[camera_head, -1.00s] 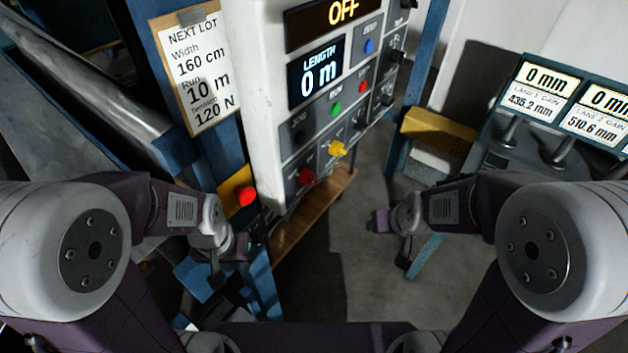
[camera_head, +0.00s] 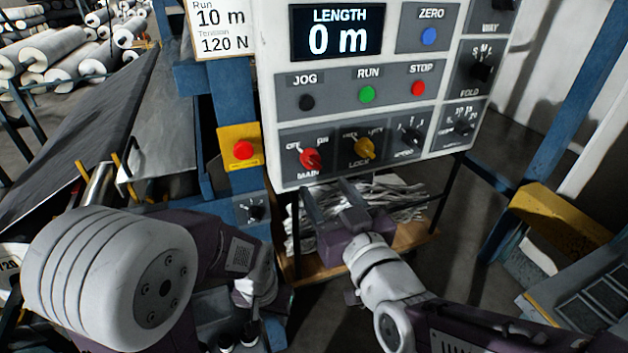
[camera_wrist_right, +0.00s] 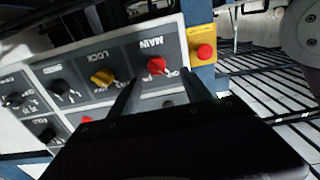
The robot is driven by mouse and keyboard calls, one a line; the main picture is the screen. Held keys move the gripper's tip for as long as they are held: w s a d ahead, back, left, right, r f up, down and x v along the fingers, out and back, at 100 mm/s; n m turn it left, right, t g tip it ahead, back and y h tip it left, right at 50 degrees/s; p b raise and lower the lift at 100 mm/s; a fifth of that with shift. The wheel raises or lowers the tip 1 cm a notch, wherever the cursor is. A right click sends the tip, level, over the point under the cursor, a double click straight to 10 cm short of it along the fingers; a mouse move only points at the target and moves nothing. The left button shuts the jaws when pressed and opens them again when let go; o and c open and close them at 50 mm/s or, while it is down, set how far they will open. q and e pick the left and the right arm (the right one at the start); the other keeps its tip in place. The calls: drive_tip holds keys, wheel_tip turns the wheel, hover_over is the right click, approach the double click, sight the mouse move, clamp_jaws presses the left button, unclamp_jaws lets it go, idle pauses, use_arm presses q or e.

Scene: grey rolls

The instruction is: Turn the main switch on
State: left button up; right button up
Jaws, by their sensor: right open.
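The main switch (camera_head: 311,159) is a red knob at the lower left of the control panel, under the labels OFF and ON. Its pointer appears turned toward OFF. It also shows in the right wrist view (camera_wrist_right: 156,65), framed between my fingertips. My right gripper (camera_head: 325,186) is open and empty, its two fingers pointing up at the panel just below the red knob; I see no contact. My left gripper (camera_head: 238,338) hangs low at the bottom of the head view, partly hidden, away from the panel; its jaw opening is unclear.
The yellow LOCK knob (camera_head: 364,148) sits right of the main switch. Black, green and red buttons are above. A red button on a yellow plate (camera_head: 242,149) is on the blue post to the left. A wooden shelf (camera_head: 412,238) with grey scraps lies below the panel.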

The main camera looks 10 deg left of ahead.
sight(315, 166)
drive_tip(key=x, duration=0.3)
drive_tip(key=p+x, duration=0.1)
drive_tip(key=x, duration=0.3)
drive_tip(key=shift+w+r, duration=0.15)
drive_tip(key=shift+w, duration=0.3)
drive_tip(key=shift+w+a, duration=0.1)
drive_tip(key=shift+w, duration=0.25)
use_arm(q)
drive_tip(key=shift+s+d+r, duration=0.1)
drive_tip(key=shift+d+r, duration=0.3)
drive_tip(key=shift+r, duration=0.4)
drive_tip(key=shift+f, duration=0.1)
use_arm(e)
clamp_jaws()
